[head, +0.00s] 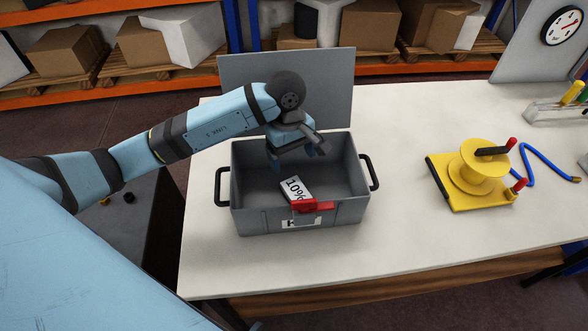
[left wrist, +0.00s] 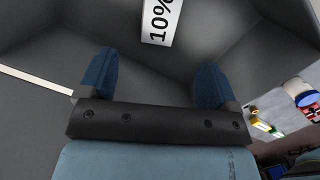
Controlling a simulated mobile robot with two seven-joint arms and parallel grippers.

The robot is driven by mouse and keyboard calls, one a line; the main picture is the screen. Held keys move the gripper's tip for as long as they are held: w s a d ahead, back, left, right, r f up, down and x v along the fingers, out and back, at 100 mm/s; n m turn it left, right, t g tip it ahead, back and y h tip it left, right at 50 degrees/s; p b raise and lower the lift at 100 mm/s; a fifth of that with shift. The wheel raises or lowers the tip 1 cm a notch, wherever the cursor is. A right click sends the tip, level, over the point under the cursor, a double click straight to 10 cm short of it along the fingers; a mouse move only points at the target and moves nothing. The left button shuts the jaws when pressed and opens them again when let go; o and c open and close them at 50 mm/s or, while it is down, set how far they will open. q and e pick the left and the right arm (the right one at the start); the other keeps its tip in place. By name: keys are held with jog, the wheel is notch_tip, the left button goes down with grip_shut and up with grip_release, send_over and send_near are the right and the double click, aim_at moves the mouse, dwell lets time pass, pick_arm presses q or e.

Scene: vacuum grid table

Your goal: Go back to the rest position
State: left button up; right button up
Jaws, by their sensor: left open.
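My left gripper (head: 297,157) hangs over the grey box (head: 248,217), its fingertips in the upper part of the box opening. In the left wrist view my left gripper (left wrist: 155,82) has its two blue fingers wide apart with nothing between them. A white block marked 10% (head: 293,187) lies inside the box toward the front, apart from the fingers. It also shows in the left wrist view (left wrist: 160,22), beyond the fingertips. My right gripper is in neither view.
The box's lid (head: 240,75) stands open behind it. A red part (head: 313,205) is at the box's front rim. A yellow spool on a base (head: 478,165) and a blue hose (head: 545,160) lie right on the white table (head: 400,225). The table between box and spool is clear.

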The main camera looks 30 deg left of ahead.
pick_arm(q)
jog(key=shift+r, duration=0.4)
